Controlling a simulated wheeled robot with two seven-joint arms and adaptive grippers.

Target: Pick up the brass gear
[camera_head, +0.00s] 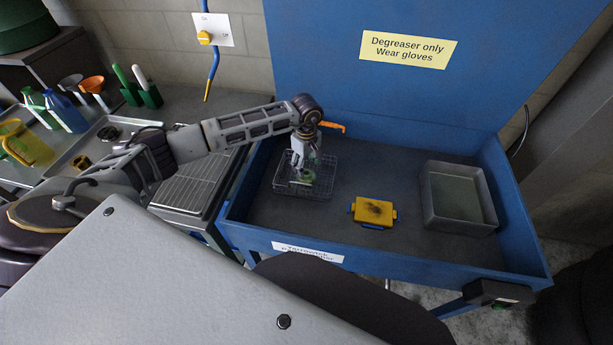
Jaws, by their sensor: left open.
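My left gripper (305,172) points down into a wire basket (318,191) in the blue wash basin. It is open. A small greenish round part (308,177) shows at its fingertips in the basket; the fingers partly cover it, and I cannot tell whether they touch it or whether it is a gear. A small brass-coloured ring-like part (81,162) lies in a metal tray at the left, which may be the brass gear; it is too small to tell. My right gripper is not in view.
The basin (405,259) has a raised blue lid behind it. A yellow block with blue ends (374,210) and a grey metal pan (480,223) stand right of the basket. Bottles, funnels and a yellow jug (32,148) crowd the left bench.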

